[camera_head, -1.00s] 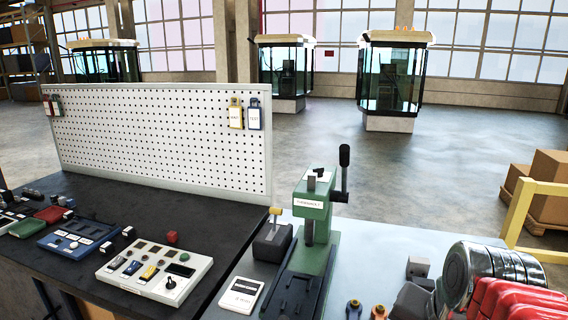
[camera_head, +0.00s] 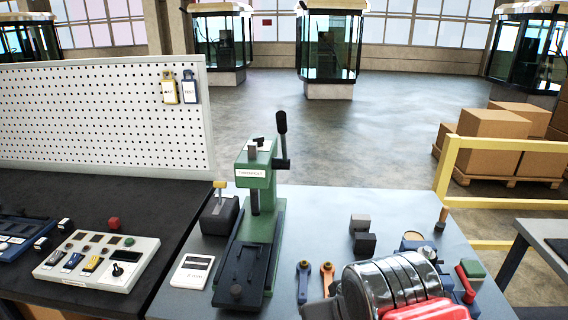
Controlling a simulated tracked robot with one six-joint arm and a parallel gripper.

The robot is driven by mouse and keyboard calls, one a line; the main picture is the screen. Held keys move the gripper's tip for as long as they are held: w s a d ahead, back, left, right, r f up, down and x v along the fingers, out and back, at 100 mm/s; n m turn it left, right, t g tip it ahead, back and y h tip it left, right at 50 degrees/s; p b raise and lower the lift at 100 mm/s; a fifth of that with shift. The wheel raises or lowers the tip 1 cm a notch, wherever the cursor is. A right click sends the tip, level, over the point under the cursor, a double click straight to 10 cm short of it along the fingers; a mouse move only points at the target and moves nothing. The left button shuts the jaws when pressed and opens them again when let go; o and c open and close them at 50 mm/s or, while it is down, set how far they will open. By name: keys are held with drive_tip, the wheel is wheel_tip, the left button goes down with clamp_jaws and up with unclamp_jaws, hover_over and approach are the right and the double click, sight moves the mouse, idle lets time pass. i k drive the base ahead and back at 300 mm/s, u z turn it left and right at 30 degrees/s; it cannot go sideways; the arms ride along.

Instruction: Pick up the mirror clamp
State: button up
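I cannot tell for certain which thing is the mirror clamp. On the grey bench top (camera_head: 330,205), a dark grey two-part block (camera_head: 364,243) stands right of the green press (camera_head: 256,190). Further right are small parts: a round tan-topped piece (camera_head: 411,236), a piece with a wooden knob (camera_head: 442,217), a green block (camera_head: 473,268) and a red-handled piece (camera_head: 467,285). A silver and red ribbed body, which looks like part of my arm, covers the bench's front right and hides what lies behind it. My gripper's fingertips do not show.
A blue (camera_head: 303,281) and an orange ring-ended piece (camera_head: 327,280) lie before the arm. A white panel with buttons (camera_head: 98,262) sits on the black bench left, below a pegboard (camera_head: 100,115). A yellow rail (camera_head: 450,165) and cartons (camera_head: 490,140) stand right.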

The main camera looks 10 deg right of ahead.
sight(432, 258)
drive_tip(key=z, duration=1.35)
